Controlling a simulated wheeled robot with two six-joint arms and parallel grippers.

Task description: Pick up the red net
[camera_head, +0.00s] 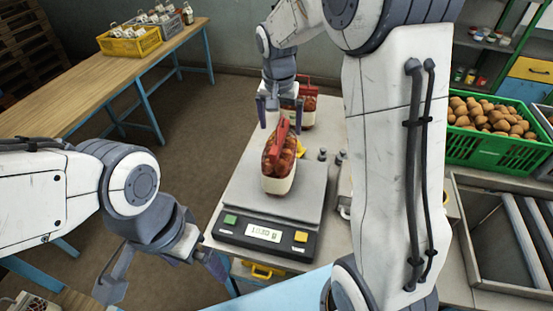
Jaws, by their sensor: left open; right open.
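A red net (279,162) filled with brown-orange produce, with a red top strip and a pale lower band, stands on the grey scale (246,200). A second similar red net (308,108) stands behind it, partly hidden by my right gripper. My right gripper (280,112) points down with its fingers apart, just behind the front net and left of the rear one. Nothing shows held between its fingers. Whether it touches either net is unclear. My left gripper (164,274) is open and empty at the lower left, away from both nets, left of the scale's front edge.
A green crate of brown produce (490,150) stands at the right, above a grey metal bin (480,265). A wooden table (95,85) at the upper left bears a yellow crate (130,47). My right arm hides much of the counter right of the scale.

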